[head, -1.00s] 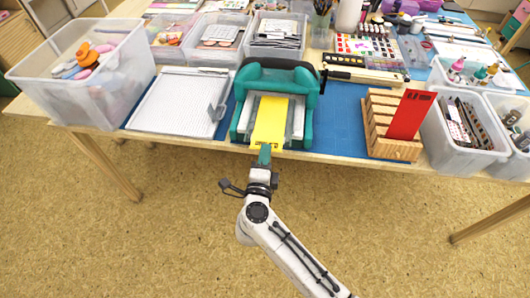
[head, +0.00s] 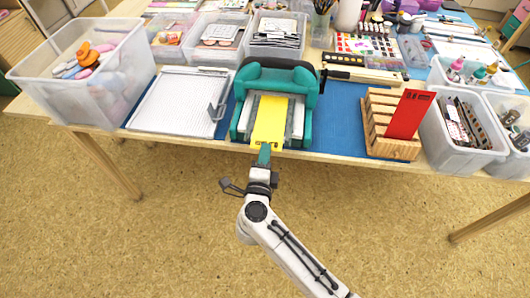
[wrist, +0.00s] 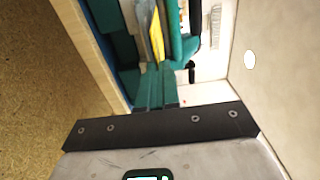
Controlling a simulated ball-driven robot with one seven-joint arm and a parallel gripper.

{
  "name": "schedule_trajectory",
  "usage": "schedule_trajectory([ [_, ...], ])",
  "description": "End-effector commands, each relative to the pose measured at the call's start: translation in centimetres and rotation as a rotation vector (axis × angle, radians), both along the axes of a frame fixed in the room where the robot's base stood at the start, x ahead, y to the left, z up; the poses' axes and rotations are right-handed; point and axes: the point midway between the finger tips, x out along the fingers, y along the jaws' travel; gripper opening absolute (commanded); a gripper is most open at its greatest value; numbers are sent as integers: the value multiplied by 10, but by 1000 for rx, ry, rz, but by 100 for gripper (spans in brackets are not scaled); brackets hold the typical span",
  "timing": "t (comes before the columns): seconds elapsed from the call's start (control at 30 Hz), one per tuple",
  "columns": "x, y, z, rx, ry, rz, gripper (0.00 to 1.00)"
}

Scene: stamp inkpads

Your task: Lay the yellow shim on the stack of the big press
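The yellow shim (head: 270,118) lies lengthwise in the bed of the big teal press (head: 276,76), its near end sticking out at the front. A dark printed mark shows on that end. My gripper (head: 264,150) is at this near end, in front of the press. In the wrist view, its two teal fingers (wrist: 157,85) are close together with the edge of the yellow shim (wrist: 157,35) running in between their tips. The stack under the shim is mostly hidden. I cannot tell whether the shim rests flat on it.
A wooden rack (head: 381,138) holding a red shim (head: 410,114) stands to the right on a blue mat (head: 338,118). A gridded white board (head: 175,103) lies left of the press. Clear bins (head: 98,100) stand at both sides. Free floor lies in front of the table.

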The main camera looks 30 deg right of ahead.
Motion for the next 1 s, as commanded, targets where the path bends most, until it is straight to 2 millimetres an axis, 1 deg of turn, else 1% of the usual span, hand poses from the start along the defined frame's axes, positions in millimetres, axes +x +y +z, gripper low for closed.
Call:
schedule_trajectory([
  [0.53,0,0,-7,-1,1,0,0],
  [0.83,0,0,-7,-1,1,0,0],
  [1.0,0,0,-7,0,0,0,17],
])
